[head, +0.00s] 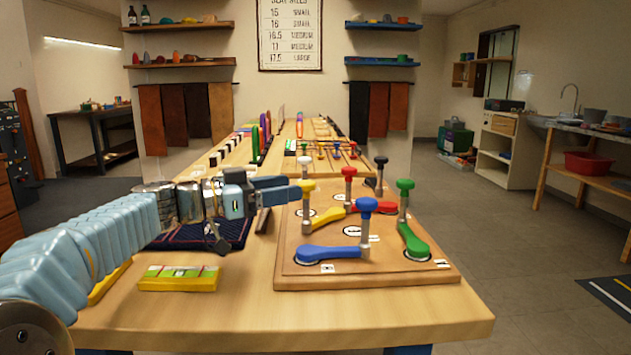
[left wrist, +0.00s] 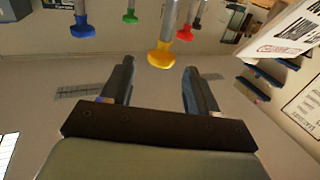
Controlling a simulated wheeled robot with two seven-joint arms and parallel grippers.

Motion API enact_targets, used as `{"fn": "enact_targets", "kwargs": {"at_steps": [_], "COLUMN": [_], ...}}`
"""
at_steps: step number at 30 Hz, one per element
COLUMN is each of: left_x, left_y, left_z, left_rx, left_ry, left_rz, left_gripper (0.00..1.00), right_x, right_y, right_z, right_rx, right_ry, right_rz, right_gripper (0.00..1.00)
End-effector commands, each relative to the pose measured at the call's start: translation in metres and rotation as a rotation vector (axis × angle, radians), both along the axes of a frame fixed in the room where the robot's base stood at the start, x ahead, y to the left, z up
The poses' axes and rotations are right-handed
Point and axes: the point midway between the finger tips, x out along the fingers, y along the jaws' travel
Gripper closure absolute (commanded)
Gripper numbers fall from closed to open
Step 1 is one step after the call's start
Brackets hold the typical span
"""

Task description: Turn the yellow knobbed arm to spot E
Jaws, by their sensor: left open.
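The yellow knob (head: 306,185) stands upright on a post above the yellow arm (head: 329,219), which lies on the wooden board (head: 300,276). My left gripper (head: 294,187) is open at the knob's left side. In the left wrist view the yellow knob (left wrist: 160,55) sits between the lines of the two open fingers (left wrist: 159,70), around their tips; I cannot tell whether they touch. White spot labels, such as one by the blue arm (head: 327,268), lie on the board, but their letters are too small to read. My right gripper is out of view.
Close by stand the blue knob (head: 366,205) and its arm, the green knob (head: 405,184), the red knob (head: 349,171) and the black knob (head: 381,161). A dark mat (head: 180,238) and a yellow-green block (head: 178,279) lie left of the board.

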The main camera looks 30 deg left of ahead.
Motion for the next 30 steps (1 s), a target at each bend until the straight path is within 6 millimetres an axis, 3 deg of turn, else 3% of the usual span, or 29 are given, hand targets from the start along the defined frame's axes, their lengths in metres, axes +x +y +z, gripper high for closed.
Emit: {"fn": "enact_targets", "kwargs": {"at_steps": [9, 19, 30], "left_x": [0.039, 0.044, 0.044], "left_y": [-0.027, -0.03, -0.03], "left_z": [0.001, -0.001, 0.0], "left_rx": [-0.002, -0.001, -0.001], "left_ry": [0.004, 0.003, 0.003], "left_rz": [0.002, 0.004, 0.004], "left_gripper": [0.4, 0.4, 0.96], "right_x": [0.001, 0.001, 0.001], "right_y": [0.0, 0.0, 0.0], "right_z": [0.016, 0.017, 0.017], "right_rx": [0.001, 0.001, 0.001], "right_ry": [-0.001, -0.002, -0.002], "right_rz": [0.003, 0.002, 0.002], "right_gripper": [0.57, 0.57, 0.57]}}
